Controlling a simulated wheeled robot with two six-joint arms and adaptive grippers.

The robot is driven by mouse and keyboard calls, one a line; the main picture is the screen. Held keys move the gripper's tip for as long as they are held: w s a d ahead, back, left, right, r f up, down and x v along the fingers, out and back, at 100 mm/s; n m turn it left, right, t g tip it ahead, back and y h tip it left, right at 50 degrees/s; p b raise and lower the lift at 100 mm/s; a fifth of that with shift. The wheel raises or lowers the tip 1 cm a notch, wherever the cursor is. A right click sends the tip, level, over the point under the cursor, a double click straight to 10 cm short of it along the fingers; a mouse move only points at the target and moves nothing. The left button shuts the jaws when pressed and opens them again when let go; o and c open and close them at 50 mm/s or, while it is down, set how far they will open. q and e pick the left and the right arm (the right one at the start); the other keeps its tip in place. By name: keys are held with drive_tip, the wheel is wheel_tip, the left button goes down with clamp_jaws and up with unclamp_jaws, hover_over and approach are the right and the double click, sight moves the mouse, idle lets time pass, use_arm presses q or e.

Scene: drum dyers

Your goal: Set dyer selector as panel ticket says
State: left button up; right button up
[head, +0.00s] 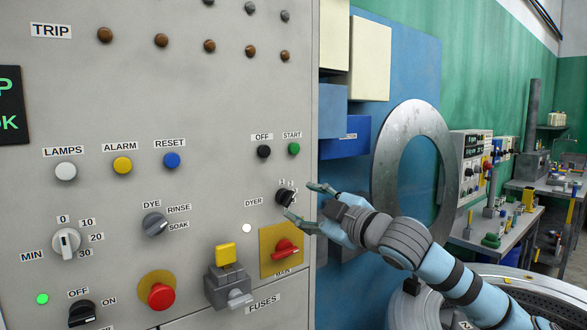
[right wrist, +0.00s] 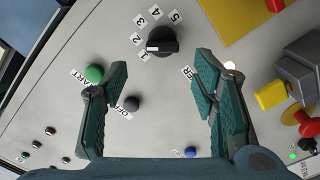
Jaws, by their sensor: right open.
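The dyer selector is a black knob (head: 285,197) near the right edge of the grey panel (head: 215,110), beside a DYER label. In the right wrist view the selector (right wrist: 163,41) has a raised bar lying about level, with labels 1 to 5 around its left and upper sides. The bar's left end is near 1 and 2; I cannot tell the exact setting. My right gripper (head: 306,200) is open and empty in front of the selector. In the right wrist view its fingers (right wrist: 161,72) are spread below and to either side of the knob. No readable ticket shows. My left gripper is not in view.
Black OFF (head: 264,151) and green START (head: 294,148) buttons are above the selector. A red MAIN switch (head: 286,248) on yellow and a fuse block (head: 228,287) are below. A cut-off dark display (head: 12,105) shows green text. A grey ring (head: 388,165) stands behind my arm.

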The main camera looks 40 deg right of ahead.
sight(290, 199)
drive_tip(key=w, duration=0.2)
drive_tip(key=w+p, duration=0.1)
drive_tip(key=w, duration=0.1)
drive_tip(key=w+p, duration=0.1)
drive_tip(key=w, duration=0.1)
drive_tip(key=shift+d+f, duration=0.15)
drive_tip(key=shift+f, duration=0.1)
drive_tip(key=shift+s, duration=0.15)
drive_tip(key=shift+c, duration=0.5)
drive_tip(key=c, duration=1.1)
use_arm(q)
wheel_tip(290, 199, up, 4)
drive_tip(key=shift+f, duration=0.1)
use_arm(e)
drive_tip(key=shift+o, duration=0.2)
